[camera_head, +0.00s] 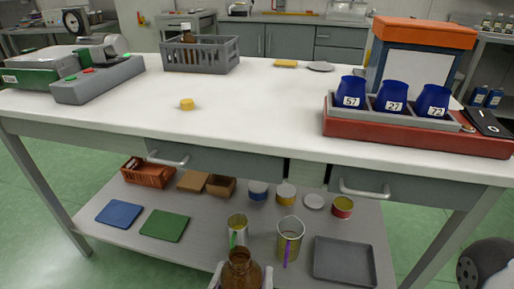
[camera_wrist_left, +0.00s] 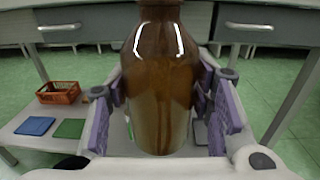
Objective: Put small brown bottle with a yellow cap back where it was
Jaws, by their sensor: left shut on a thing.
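My left gripper (camera_head: 243,273) is at the bottom of the head view, in front of the table. It is shut on a brown bottle (camera_head: 239,262), held upright. In the left wrist view the bottle (camera_wrist_left: 160,85) stands between the purple pads of the gripper (camera_wrist_left: 163,100); its top is cut off there. No yellow cap shows on its neck in the head view. A small yellow cap-like piece (camera_head: 187,104) lies on the white tabletop (camera_head: 250,110). A grey crate (camera_head: 208,59) at the back left of the table holds at least one brown bottle (camera_head: 188,38). My right gripper is not in view.
Blue cups (camera_head: 394,96) stand in a tray at the table's right. A green and grey device (camera_head: 95,80) stands at the left. The lower shelf (camera_head: 205,230) holds jugs, tins and trays. The tabletop's middle is mostly clear.

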